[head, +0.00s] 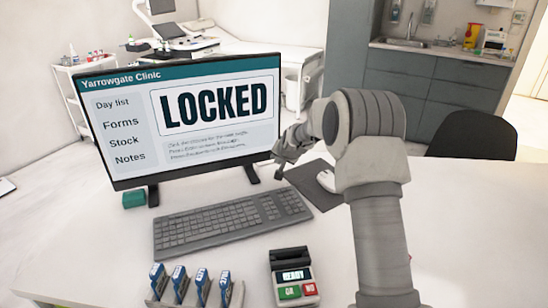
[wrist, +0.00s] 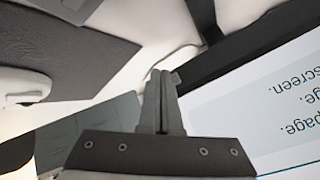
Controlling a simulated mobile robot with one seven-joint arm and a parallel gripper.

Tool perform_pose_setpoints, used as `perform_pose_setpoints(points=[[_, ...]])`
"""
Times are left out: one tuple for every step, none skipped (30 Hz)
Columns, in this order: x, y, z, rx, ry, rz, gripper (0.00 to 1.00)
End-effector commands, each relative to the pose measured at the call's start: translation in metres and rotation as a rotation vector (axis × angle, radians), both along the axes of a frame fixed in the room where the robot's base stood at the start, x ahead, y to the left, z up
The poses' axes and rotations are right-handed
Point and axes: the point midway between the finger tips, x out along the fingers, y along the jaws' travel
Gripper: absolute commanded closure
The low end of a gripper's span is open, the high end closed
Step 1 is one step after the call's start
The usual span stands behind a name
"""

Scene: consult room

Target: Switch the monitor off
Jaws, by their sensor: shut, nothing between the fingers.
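The monitor (head: 130,172) stands on the white desk with its screen lit, showing "LOCKED", a "Yarrowgate Clinic" header and a side menu. My gripper (head: 278,174) is at the monitor's lower right corner in the head view, and its fingers are shut and empty. In the wrist view the shut fingers (wrist: 159,76) point toward the monitor's dark frame, beside the screen (wrist: 285,105), which shows upside-down text. I cannot tell whether the fingertips touch the frame. A small grey piece shows right by the fingertips; I cannot tell what it is. No power button is clearly visible.
A keyboard (head: 232,218) lies in front of the monitor. A mouse (head: 326,181) rests on a dark pad (head: 313,190), partly behind my arm. A card terminal (head: 293,276) reading "READY" and several blue-topped items in a holder stand nearer. A black chair (head: 475,133) is at right.

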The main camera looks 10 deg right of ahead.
Motion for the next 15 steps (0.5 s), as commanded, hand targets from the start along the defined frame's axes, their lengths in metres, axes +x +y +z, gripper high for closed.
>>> perform_pose_setpoints(points=[[0.0000, 0.0000, 0.0000, 0.000, 0.000, 0.000, 1.00], [0.0000, 0.0000, 0.0000, 0.000, 0.000, 0.000, 1.00], [0.0000, 0.0000, 0.0000, 0.000, 0.000, 0.000, 1.00], [0.0000, 0.0000, 0.0000, 0.000, 0.000, 0.000, 1.00], [0.0001, 0.0000, -0.0001, 0.000, 0.000, 0.000, 1.00], [0.0003, 0.0001, 0.0000, 0.000, 0.000, 0.000, 1.00], [0.0007, 0.0002, 0.0000, 0.000, 0.000, 0.000, 1.00], [0.0013, 0.0003, 0.0000, 0.000, 0.000, 0.000, 1.00], [0.0025, 0.0006, 0.0001, 0.000, 0.000, 0.000, 1.00], [0.0035, 0.0008, 0.0001, 0.000, -0.001, 0.000, 1.00], [0.0045, 0.0011, 0.0002, 0.000, -0.001, 0.000, 1.00], [0.0060, 0.0014, 0.0002, 0.000, -0.001, 0.000, 1.00], [0.0069, 0.0016, 0.0003, 0.000, -0.001, 0.000, 1.00], [0.0077, 0.0017, 0.0005, 0.000, -0.001, 0.000, 1.00], [0.0085, 0.0018, 0.0005, 0.000, -0.001, 0.000, 1.00]])
